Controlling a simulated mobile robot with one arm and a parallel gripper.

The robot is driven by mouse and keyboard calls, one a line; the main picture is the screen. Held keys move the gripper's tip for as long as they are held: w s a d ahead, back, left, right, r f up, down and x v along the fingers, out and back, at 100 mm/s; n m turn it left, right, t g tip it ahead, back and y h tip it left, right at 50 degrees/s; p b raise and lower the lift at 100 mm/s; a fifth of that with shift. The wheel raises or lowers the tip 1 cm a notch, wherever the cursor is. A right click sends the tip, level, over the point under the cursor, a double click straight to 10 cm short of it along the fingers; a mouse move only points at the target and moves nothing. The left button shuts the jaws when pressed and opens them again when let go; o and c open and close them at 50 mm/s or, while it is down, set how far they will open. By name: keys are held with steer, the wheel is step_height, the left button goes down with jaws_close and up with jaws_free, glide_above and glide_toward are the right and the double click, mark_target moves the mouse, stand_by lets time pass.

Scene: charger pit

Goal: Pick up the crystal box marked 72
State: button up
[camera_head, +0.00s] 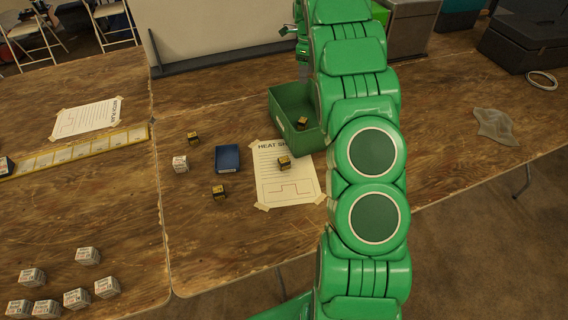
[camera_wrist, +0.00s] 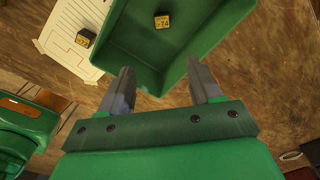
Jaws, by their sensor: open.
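A small dark box with a yellow label (camera_wrist: 85,38) lies on the paper sheet beside the green bin; its number looks like 72, though it is small. It also shows on the sheet in the head view (camera_head: 284,162). A similar box marked 74 (camera_wrist: 162,20) lies inside the green bin (camera_head: 284,97). My gripper (camera_wrist: 162,85) is open and empty; in the wrist view its fingers are at the bin's near edge, with the label-72 box to their upper left, apart from them. In the head view my arm hides part of the bin.
Two more dark-and-yellow boxes (camera_head: 193,138) (camera_head: 219,192), a white box (camera_head: 180,163) and a blue box (camera_head: 227,158) stand left of the sheet (camera_head: 290,192). Several white boxes (camera_head: 77,298) are at the lower left. Bare wood lies between.

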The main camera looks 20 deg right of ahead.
steer(key=a+n, duration=0.2)
steer(key=n+g+h, duration=0.2)
steer(key=n+h, duration=0.6)
steer(key=n, duration=1.7)
glide_above(282, 160)
steer(key=w+a, duration=0.3)
steer(key=w, duration=0.2)
step_height(282, 160, down, 4)
steer(key=s+a+r+n+t+h, duration=0.1)
steer(key=s+a+r+n+h, duration=0.15)
steer(key=n, duration=0.65)
steer(key=s+a+r+n+t+h, duration=0.1)
steer(key=s+r+n+t+h, duration=0.15)
steer(key=n, duration=0.65)
steer(key=shift+g, duration=0.45)
step_height(282, 160, down, 21)
steer(key=shift+w+a, duration=0.1)
steer(key=shift+x, duration=3.85)
steer(key=shift+s, duration=0.2)
steer(key=c, duration=1)
